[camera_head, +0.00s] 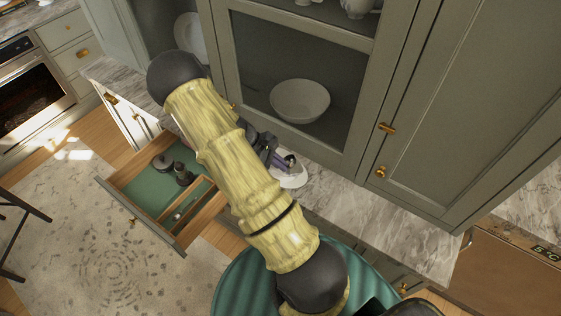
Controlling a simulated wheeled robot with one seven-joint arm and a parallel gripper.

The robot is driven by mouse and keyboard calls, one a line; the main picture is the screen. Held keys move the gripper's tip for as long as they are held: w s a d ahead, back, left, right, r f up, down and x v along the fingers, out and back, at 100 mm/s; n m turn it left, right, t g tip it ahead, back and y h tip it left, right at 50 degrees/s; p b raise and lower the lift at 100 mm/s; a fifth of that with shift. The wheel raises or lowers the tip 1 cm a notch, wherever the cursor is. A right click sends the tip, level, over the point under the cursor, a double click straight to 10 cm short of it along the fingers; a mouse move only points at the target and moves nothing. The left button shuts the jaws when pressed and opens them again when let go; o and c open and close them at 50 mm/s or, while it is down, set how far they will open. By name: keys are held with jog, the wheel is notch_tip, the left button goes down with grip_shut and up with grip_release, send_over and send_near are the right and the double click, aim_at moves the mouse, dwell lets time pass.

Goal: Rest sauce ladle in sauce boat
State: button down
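A white dish (292,177), which looks like the sauce boat, sits on the marble counter below the glass-fronted cabinet. My gripper (284,161) is at this dish, over or against its upper left side. I cannot tell whether it touches the dish. The arm hides most of the gripper, and its fingers are too small to tell whether they are open or shut, or hold anything. I cannot make out the sauce ladle for certain. A thin object (187,204) lies in the narrow compartment of the open drawer, but it is too small to identify.
An open green-lined drawer (145,196) juts out at left, holding small dark items (183,175). Cabinet doors (455,110) stand above the marble counter (375,215). A white bowl (300,101) is behind the glass. The counter right of the dish is clear.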

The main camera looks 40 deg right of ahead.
jog(key=shift+f, duration=0.5)
jog(key=shift+f, duration=0.1)
jog(key=c, duration=1.6)
grip_release()
jog(key=shift+o, duration=0.2)
jog(key=b+v, duration=0.4)
jog(key=v, duration=1.3)
jog(key=shift+a+b, duration=0.15)
jog(key=shift+b, duration=0.2)
